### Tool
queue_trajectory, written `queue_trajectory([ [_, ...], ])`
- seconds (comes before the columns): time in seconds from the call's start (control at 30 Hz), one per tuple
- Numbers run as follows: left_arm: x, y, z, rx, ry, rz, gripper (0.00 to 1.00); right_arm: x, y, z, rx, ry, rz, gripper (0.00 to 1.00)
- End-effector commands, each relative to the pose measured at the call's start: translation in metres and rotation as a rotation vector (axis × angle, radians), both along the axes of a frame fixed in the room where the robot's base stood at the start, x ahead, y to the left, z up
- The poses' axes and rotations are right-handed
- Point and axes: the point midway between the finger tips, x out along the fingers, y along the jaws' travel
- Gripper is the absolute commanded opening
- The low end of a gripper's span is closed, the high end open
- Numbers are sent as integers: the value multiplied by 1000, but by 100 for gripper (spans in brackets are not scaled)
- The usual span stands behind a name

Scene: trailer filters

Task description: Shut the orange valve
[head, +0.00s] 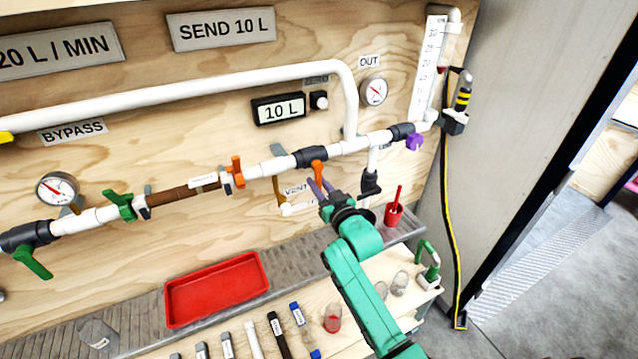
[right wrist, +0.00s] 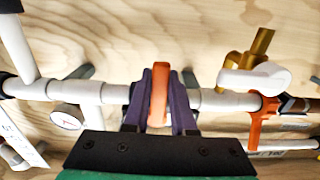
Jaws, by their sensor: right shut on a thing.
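An orange valve handle (head: 317,168) sits on the white pipe, on a dark valve body (head: 309,158) below the 10 L display. My right gripper (head: 323,188) reaches up to it from below. In the right wrist view the orange handle (right wrist: 158,97) stands between the two purple fingers of my right gripper (right wrist: 160,100), which are shut on it. There the handle points across the line of the pipe. A second orange handle (head: 238,170) is further left, beside the brown filter section (head: 182,192); it also shows in the right wrist view (right wrist: 262,122). My left gripper is not in view.
Green handles (head: 123,206) are on the pipe to the left, and a purple handle (head: 414,142) is to the right. A brass-coloured vent valve (head: 279,190) is close left of my gripper. A red tray (head: 217,290) and a red cup (head: 394,214) stand below.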

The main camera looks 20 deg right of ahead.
Motion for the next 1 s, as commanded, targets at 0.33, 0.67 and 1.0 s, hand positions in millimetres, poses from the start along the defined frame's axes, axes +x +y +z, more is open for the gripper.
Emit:
queue_trajectory([
  [0.33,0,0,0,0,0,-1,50,0,1,-1,4,2,2,54],
  [0.67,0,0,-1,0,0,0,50,-3,0,-1,1,0,1,54],
  [1.0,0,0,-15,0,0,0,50,-73,-10,-6,1,3,1,54],
])
